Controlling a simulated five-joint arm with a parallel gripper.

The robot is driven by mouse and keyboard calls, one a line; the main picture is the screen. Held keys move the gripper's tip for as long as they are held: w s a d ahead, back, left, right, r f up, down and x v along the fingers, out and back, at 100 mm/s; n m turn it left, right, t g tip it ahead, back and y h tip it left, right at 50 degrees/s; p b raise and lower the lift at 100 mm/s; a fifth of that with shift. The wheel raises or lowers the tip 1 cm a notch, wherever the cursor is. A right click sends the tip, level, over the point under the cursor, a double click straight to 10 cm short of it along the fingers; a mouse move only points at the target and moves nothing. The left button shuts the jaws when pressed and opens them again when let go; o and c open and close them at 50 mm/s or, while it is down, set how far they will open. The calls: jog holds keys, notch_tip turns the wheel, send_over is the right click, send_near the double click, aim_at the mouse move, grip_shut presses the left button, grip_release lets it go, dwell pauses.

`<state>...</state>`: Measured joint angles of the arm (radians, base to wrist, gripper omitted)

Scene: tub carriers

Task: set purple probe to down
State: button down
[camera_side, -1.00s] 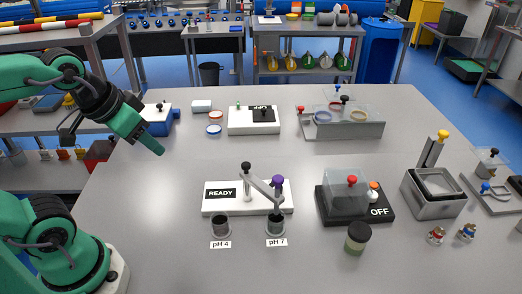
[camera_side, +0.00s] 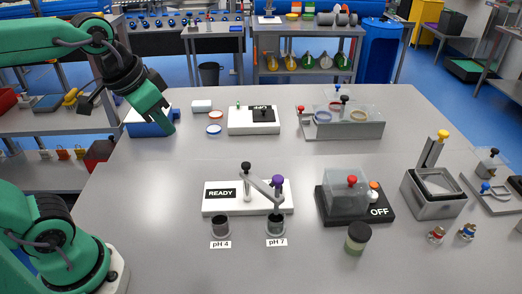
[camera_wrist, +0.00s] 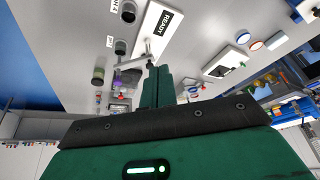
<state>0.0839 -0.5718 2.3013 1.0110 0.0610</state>
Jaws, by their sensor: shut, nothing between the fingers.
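The purple probe (camera_side: 278,182) has a purple knob at the end of a grey swing arm (camera_side: 262,187). The arm comes from a black-topped post on a white base (camera_side: 213,205) with a READY label. The probe hangs over the dark cup marked pH 7 (camera_side: 275,224); whether its tip is inside the cup I cannot tell. A second cup marked pH 4 (camera_side: 220,227) stands to the left. My gripper (camera_side: 170,129) is shut and empty, up at the left, apart from the probe.
A black box with a clear cover and OFF label (camera_side: 380,212) stands right of the probe base. A dark-lidded jar (camera_side: 357,238) is in front of it. A blue box (camera_side: 150,122) is behind my gripper.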

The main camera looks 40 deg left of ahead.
jog(key=w+d+r+m+g, duration=0.2)
jog(key=w+d+r+m, duration=0.2)
jog(key=w+d, duration=0.35)
jog(key=m+g, duration=0.3)
send_over(277, 178)
jog(key=shift+w+d, duration=0.1)
jog(key=shift+f, duration=0.2)
notch_tip(277, 178, down, 14)
jog(key=shift+r, duration=0.1)
dwell(0.4)
jog(key=shift+f, duration=2.3)
